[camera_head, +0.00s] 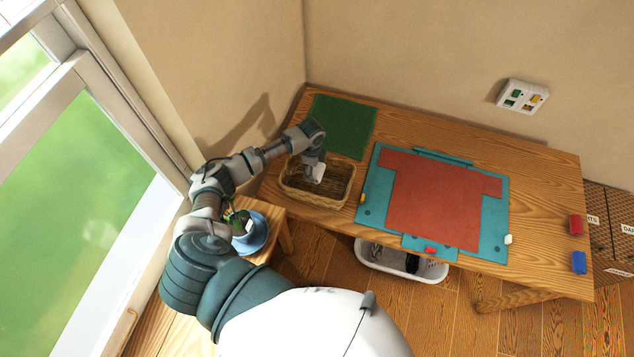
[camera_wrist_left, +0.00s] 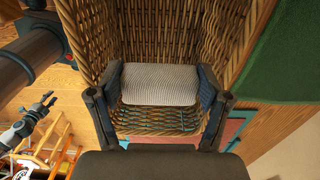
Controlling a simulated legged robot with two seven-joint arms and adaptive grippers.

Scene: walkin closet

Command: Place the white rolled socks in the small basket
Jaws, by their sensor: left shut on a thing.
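The white rolled socks (camera_wrist_left: 160,84) show in the left wrist view between the two fingers of my left gripper (camera_wrist_left: 160,95), which is shut on them. In the head view the socks (camera_head: 318,171) are a small white patch at the gripper (camera_head: 314,165). The small wicker basket (camera_head: 328,198) stands on the table's left part, near its front edge. The gripper and socks are over the basket's opening; the wicker walls (camera_wrist_left: 85,40) surround them in the wrist view. I cannot tell whether the socks touch the basket's bottom. My right gripper is not in the head view.
A green mat (camera_head: 345,125) lies behind the basket. A teal board with a red cloth (camera_head: 430,195) lies to its right. Red (camera_head: 575,225) and blue (camera_head: 579,262) blocks sit at the table's right end. A blue pot (camera_head: 256,238) stands on a stool. A white bin (camera_head: 400,265) is below.

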